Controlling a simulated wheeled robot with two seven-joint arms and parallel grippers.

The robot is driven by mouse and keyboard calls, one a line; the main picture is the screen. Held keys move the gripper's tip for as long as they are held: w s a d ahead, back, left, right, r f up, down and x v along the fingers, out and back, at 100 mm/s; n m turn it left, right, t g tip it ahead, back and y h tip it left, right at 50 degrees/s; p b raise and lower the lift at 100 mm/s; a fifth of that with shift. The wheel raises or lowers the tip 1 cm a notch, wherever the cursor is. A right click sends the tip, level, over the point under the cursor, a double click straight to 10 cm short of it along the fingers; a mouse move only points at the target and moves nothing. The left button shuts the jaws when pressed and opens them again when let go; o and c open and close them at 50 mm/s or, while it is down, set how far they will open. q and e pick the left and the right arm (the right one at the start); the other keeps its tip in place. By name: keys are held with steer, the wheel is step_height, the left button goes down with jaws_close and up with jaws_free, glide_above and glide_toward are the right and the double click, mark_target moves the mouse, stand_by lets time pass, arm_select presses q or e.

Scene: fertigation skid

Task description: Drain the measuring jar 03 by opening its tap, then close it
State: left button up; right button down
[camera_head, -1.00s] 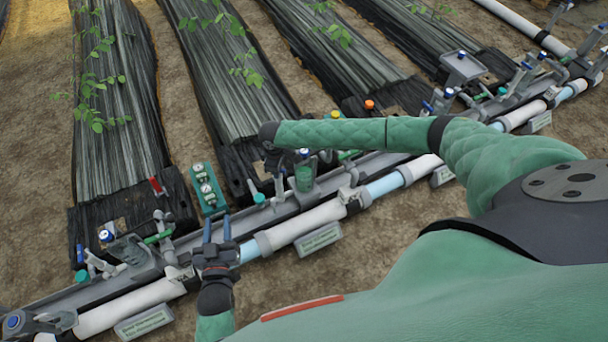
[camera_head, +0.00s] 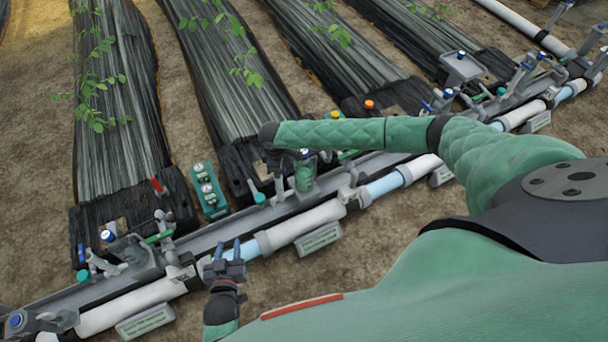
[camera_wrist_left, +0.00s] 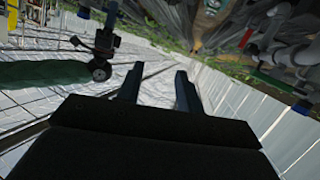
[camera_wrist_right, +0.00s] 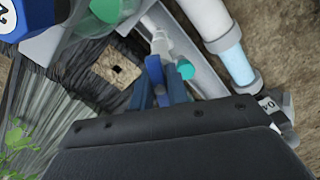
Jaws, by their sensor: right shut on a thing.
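A clear measuring jar (camera_head: 305,174) with green liquid and a blue top stands on the grey skid rail in the head view; I cannot read its number. My right gripper (camera_head: 274,160) is at its left side, mostly hidden by the wrist. In the right wrist view, my right gripper (camera_wrist_right: 165,82) is shut on what looks like the blue tap handle; the fingers hide most of it. A teal knob (camera_wrist_right: 185,68) is beside the fingertips. My left gripper (camera_head: 230,248) is open and empty above the white pipe; its parted fingers also show in the left wrist view (camera_wrist_left: 157,82).
A green block with two gauges (camera_head: 208,190) lies left of the jar. Another jar station (camera_head: 130,252) stands at the left, more at the upper right. The white pipe (camera_head: 305,222) runs along the front, with label plates (camera_head: 318,239). Bare soil lies in front.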

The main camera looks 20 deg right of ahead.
steer(key=shift+n, duration=0.4)
steer(key=shift+n+p, duration=0.4)
steer(key=shift+n, duration=1.1)
steer(key=n+p, duration=0.1)
steer(key=n, duration=0.1)
steer(key=shift+n, duration=0.8)
arm_select(q)
steer(key=s+a+f+g+y, duration=0.1)
steer(key=s+f+g, duration=0.5)
steer(key=s+f, duration=0.5)
steer(key=shift+s+a+f+g, duration=0.25)
steer(key=shift+f+g, duration=0.15)
steer(key=shift+f, duration=1.85)
arm_select(e)
steer(key=shift+s, duration=0.1)
arm_select(q)
steer(key=shift+s+f, duration=0.15)
steer(key=shift+s, duration=0.05)
arm_select(e)
steer(key=shift+a, duration=0.1)
